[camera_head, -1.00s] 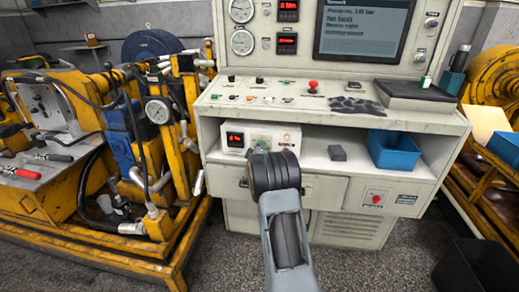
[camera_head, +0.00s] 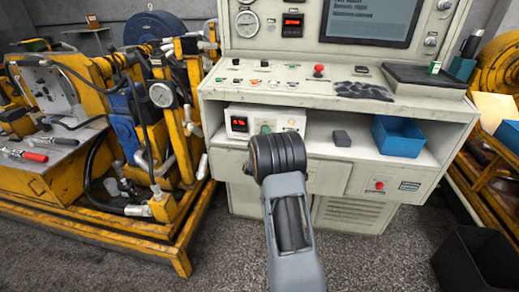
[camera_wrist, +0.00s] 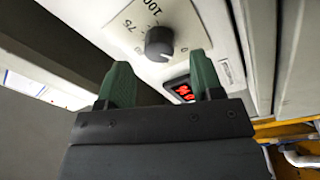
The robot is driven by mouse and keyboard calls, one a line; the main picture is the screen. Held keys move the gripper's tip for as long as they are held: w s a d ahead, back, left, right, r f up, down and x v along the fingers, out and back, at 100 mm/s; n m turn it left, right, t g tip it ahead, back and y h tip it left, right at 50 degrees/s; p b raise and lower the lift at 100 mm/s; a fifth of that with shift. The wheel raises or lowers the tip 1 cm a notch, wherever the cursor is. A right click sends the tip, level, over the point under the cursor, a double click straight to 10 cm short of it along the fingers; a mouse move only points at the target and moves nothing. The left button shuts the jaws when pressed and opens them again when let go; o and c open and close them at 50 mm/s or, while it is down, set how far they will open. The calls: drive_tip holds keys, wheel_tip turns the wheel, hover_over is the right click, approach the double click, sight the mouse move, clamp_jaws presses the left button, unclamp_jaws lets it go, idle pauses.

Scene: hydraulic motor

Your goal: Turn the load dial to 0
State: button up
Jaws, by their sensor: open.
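The load dial (camera_wrist: 158,43) is a black round knob on a pale panel in the wrist view. Printed marks 75 and 100 show beside it, and a small 0 is on its lower right. No contact shows.
In the wrist view a red display (camera_wrist: 183,90) is close to the right finger. The console shelf also holds a grey block (camera_head: 342,139) and a blue bin (camera_head: 397,137). The control ledge (camera_head: 290,89) overhangs the box. A yellow rig (camera_head: 120,215) stands at left.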

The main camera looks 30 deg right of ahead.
drive_tip(key=v, duration=1.1)
drive_tip(key=shift+w, duration=0.1)
